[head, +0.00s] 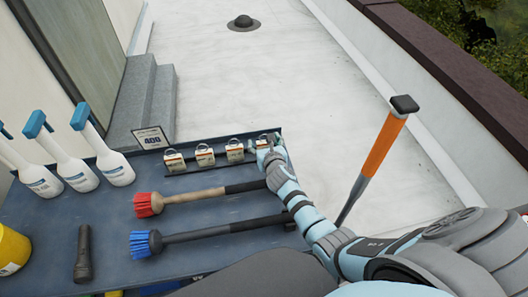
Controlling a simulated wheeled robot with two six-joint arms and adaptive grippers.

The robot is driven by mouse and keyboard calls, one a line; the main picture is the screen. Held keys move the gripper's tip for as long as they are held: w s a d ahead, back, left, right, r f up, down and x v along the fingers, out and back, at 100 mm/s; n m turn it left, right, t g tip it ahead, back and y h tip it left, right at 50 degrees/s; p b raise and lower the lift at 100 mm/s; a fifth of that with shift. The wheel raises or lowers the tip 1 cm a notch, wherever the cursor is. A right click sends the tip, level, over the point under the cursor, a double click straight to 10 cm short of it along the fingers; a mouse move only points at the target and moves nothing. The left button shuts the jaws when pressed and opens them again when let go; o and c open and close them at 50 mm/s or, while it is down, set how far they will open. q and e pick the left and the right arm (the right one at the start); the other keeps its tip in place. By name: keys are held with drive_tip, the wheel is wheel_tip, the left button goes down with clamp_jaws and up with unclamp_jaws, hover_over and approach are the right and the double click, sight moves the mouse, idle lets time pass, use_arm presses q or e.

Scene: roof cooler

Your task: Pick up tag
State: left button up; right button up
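Several small white tags with orange marks and wire loops at the top stand in a row along the back edge of the blue-grey table. From left to right are a first tag (174,161), a second tag (205,155), a third tag (235,150) and a rightmost tag (263,141). My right gripper (269,153) is at the rightmost tag and partly covers it. Its fingers are small and overlap the tag, so I cannot tell whether they are closed on it. My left gripper is not in view.
Two long brushes, a red brush (149,204) and a blue brush (145,244), lie on the table (115,215). White bottles (115,168), a black flashlight (83,255), a yellow container (12,250) and a number card (150,138) are left. An orange-handled tool (384,145) rises at right.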

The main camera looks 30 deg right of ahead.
drive_tip(key=c, duration=0.9)
drive_tip(key=shift+r, duration=0.1)
wheel_tip(320, 180, up, 10)
drive_tip(key=p, duration=0.8)
drive_tip(key=shift+r, duration=0.2)
wheel_tip(320, 180, up, 9)
drive_tip(key=shift+r, duration=0.2)
